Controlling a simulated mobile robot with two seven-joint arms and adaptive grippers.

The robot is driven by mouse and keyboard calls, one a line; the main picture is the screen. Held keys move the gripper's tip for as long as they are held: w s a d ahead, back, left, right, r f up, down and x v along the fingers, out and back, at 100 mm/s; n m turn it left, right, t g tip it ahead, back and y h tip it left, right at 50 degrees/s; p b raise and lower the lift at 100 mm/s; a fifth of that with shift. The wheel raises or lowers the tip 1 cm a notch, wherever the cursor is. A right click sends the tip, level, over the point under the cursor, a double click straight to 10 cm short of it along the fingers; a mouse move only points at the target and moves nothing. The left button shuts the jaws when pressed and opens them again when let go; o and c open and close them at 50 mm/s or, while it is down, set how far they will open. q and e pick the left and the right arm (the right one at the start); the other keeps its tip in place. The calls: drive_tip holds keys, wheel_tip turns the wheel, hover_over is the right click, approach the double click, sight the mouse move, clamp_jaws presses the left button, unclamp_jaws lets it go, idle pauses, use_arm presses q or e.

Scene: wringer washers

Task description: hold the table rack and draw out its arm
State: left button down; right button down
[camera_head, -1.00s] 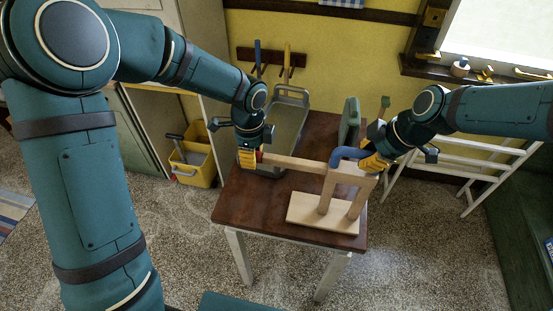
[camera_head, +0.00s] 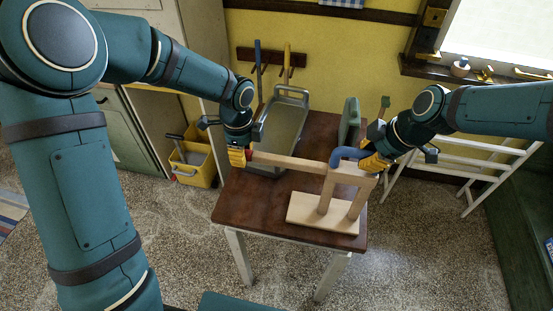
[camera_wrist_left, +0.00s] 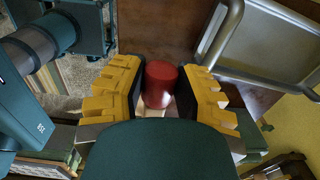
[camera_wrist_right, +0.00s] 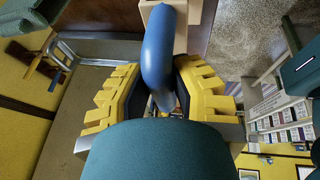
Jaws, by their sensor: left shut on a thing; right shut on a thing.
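The wooden table rack (camera_head: 322,208) stands upright on the brown table, on a pale flat base with two posts. Its pale wooden arm (camera_head: 290,161) sticks out to the left from the top of the posts. My left gripper (camera_head: 238,157) is shut on the red end knob (camera_wrist_left: 160,84) of the arm, which shows between its yellow fingers in the left wrist view. My right gripper (camera_head: 374,163) is shut on the rack's blue curved handle (camera_wrist_right: 157,55), at the right of the rack top. The handle's lower end is partly hidden between the fingers.
A grey metal tray (camera_head: 283,125) stands on the table (camera_head: 255,205) behind the arm. A green object (camera_head: 349,122) stands at the table's back right. A white drying frame (camera_head: 460,160) is to the right, and a yellow bucket (camera_head: 195,168) is on the floor at left.

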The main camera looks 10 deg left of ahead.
use_arm(q)
drive_tip(key=shift+a+f, duration=0.1)
drive_tip(key=shift+a, duration=0.45)
use_arm(e)
drive_tip(key=shift+d+f, duration=0.1)
drive_tip(key=shift+d, duration=0.05)
use_arm(q)
drive_tip(key=c, duration=0.7)
unclamp_jaws()
drive_tip(key=shift+d, duration=0.1)
drive_tip(key=shift+r, duration=3.6)
use_arm(e)
drive_tip(key=c, duration=0.8)
unclamp_jaws()
drive_tip(key=shift+c, duration=0.2)
